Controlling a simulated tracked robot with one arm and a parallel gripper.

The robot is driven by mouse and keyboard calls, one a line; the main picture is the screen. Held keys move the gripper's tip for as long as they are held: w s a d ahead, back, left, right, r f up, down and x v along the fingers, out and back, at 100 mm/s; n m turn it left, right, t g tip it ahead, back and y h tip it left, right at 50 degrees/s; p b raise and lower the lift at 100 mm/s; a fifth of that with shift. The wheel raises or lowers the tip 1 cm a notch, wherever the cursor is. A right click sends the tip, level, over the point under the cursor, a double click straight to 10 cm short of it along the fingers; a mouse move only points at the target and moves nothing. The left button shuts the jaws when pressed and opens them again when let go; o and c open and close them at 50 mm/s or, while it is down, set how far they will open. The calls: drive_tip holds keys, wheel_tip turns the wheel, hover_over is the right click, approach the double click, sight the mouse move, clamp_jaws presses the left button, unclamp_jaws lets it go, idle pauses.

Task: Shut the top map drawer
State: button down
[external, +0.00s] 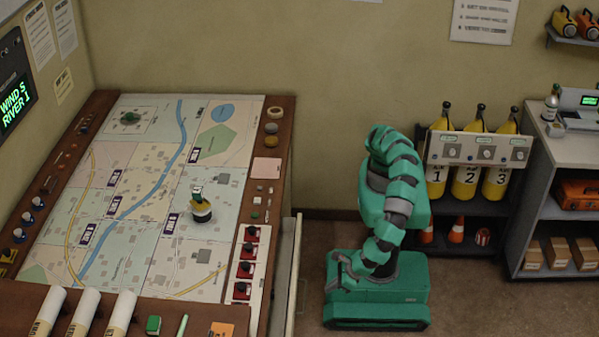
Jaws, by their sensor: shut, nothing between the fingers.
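The map drawer (294,272) shows as a pale, narrow front standing out from the right side of the map table (279,165). It is pulled out, with a dark gap between its front and the table's edge. Its lower part runs out of the picture at the bottom, and I cannot see other drawers beneath it. My gripper (337,268) hangs low in front of my green body, a short way to the right of the drawer front. It is shut and empty, and it appears apart from the drawer.
The map table carries a map, a yellow-black marker piece (201,210) and a red switch panel (243,268). A grey shelf (545,205) is at right. Carpet between drawer and me is clear.

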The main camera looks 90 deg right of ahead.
drive_tip(key=shift+t, duration=0.6)
drive_tip(key=b+x, duration=0.3)
drive_tip(key=x, duration=0.1)
drive_tip(key=d+b+x, duration=0.1)
drive_tip(key=b+x, duration=0.2)
drive_tip(key=x, duration=0.1)
drive_tip(key=w+r+b+x, duration=0.1)
drive_tip(key=b+x, duration=0.2)
drive_tip(key=x, duration=0.1)
drive_tip(key=shift+w+d+f+b, duration=0.15)
drive_tip(key=shift+w+d+b, duration=0.05)
drive_tip(key=shift+b, duration=0.15)
drive_tip(key=shift+w, duration=0.1)
